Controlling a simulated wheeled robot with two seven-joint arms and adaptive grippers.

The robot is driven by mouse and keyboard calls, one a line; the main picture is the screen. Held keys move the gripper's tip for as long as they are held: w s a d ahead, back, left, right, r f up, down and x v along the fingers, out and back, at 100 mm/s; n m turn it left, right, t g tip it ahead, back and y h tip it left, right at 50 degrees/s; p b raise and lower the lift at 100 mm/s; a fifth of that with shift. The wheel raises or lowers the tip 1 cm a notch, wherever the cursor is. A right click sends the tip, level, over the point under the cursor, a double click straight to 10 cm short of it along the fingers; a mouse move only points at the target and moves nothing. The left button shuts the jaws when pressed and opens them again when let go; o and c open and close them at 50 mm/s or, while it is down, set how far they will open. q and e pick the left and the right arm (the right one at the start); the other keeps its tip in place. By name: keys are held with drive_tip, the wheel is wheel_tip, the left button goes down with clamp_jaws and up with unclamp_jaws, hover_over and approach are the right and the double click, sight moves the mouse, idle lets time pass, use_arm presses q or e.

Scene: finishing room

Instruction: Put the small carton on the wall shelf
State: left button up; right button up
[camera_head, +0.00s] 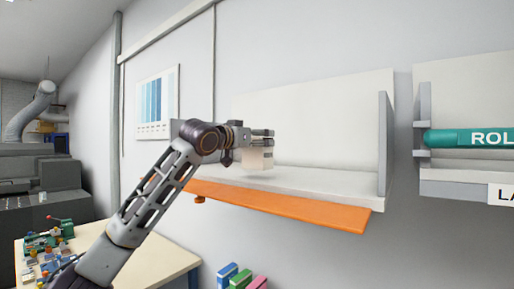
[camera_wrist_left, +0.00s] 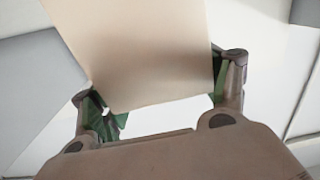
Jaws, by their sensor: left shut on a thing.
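The small carton (camera_head: 257,158) is pale beige. It hangs from my left gripper (camera_head: 262,140) at the wall shelf (camera_head: 315,183), a light board with an orange front strip and a grey right end panel. In the left wrist view the carton (camera_wrist_left: 145,50) fills the upper middle, between the two fingers of my left gripper (camera_wrist_left: 165,95). The left gripper is shut on it. In the head view the carton's lower edge is close above the shelf board; I cannot tell whether it touches. My right gripper is not in view.
Right of the shelf's end panel (camera_head: 385,150) is a rack with a green roll (camera_head: 470,138). Below left stands a table (camera_head: 150,262) with small coloured parts. Colourful upright items (camera_head: 240,278) stand below the shelf. The board right of the carton is bare.

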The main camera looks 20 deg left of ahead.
use_arm(q)
drive_tip(key=shift+a+f, duration=0.1)
drive_tip(key=shift+f, duration=1.15)
drive_tip(key=shift+f, duration=0.15)
drive_tip(key=o, duration=1.3)
drive_tip(key=shift+c, duration=0.2)
